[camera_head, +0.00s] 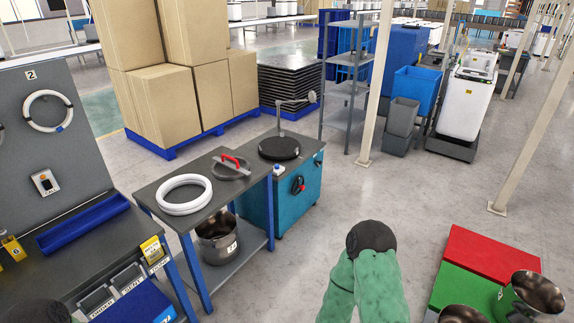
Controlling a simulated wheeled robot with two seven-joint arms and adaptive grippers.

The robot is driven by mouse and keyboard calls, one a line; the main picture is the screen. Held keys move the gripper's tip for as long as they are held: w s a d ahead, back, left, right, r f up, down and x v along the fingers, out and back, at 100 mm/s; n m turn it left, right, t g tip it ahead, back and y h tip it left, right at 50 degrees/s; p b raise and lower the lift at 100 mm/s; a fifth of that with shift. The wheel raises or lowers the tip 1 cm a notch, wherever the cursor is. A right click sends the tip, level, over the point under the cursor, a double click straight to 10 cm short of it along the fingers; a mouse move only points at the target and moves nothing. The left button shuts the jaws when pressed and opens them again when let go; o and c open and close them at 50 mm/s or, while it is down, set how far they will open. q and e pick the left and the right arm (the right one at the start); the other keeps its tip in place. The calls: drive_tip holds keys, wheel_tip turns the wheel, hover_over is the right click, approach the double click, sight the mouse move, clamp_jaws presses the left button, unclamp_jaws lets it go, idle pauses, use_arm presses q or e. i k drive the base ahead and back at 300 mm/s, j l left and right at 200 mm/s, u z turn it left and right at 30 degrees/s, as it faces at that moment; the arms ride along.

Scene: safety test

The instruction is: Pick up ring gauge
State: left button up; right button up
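A thick white ring (184,194), the likely ring gauge, lies flat on the dark top of a small blue-legged table (160,179). It appears as several stacked bands. A similar thinner white ring (48,110) hangs on the grey upright panel at the left, marked 2. Neither ring is touched by a gripper. Neither of my grippers shows. A green arm section with a black rounded end is at the bottom middle, and a dark rounded part shows at the bottom left edge.
A dark disc with a red handle (232,166) lies behind the ring. A steel pot (216,238) stands on the lower shelf. A teal cabinet (285,195) stands beside the table. Red and green blocks (488,254) and steel pots are at the lower right. Open floor lies between.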

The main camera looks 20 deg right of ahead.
sight(230, 163)
drive_tip(key=z, duration=0.2)
drive_tip(key=i+l, duration=0.3)
drive_tip(key=i, duration=0.15)
drive_tip(key=i+l+u, duration=0.1)
drive_tip(key=i+l, duration=0.25)
drive_tip(key=i+j, duration=0.05)
drive_tip(key=i, duration=0.05)
